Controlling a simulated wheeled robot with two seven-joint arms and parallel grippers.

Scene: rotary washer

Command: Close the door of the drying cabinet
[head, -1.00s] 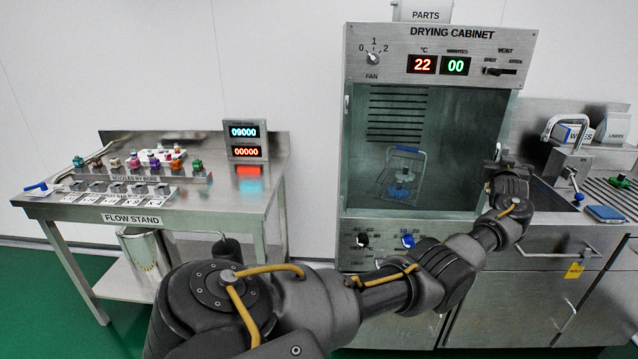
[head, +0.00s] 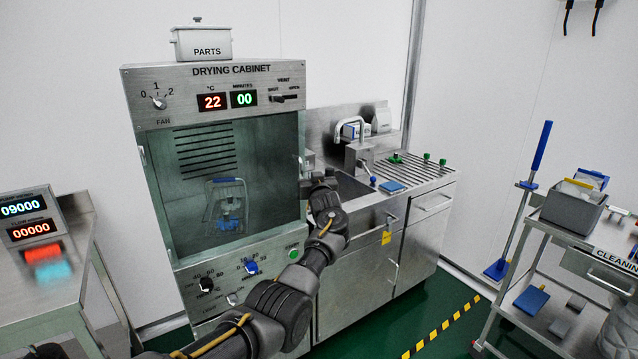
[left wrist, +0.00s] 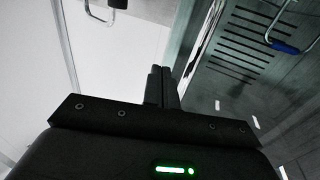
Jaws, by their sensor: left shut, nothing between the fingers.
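The drying cabinet (head: 222,90) stands at the left in the head view. Its glass door (head: 190,215) spans the front opening; I cannot tell whether it sits fully flush. Behind the glass are a slotted back wall and a wire basket with a blue handle (head: 224,181). My left gripper (head: 306,167) is at the door's right edge, by the handle side, partly hidden by my own wrist. In the left wrist view its fingers (left wrist: 163,72) are together and empty, beside the cabinet's edge. Contact with the door cannot be told. My right gripper is not in view.
A steel sink counter (head: 410,185) with a tap adjoins the cabinet on the right. A flow stand (head: 50,290) is at the lower left. A cleaning cart (head: 570,255) stands at the far right. Green floor with a striped line (head: 440,330) lies between.

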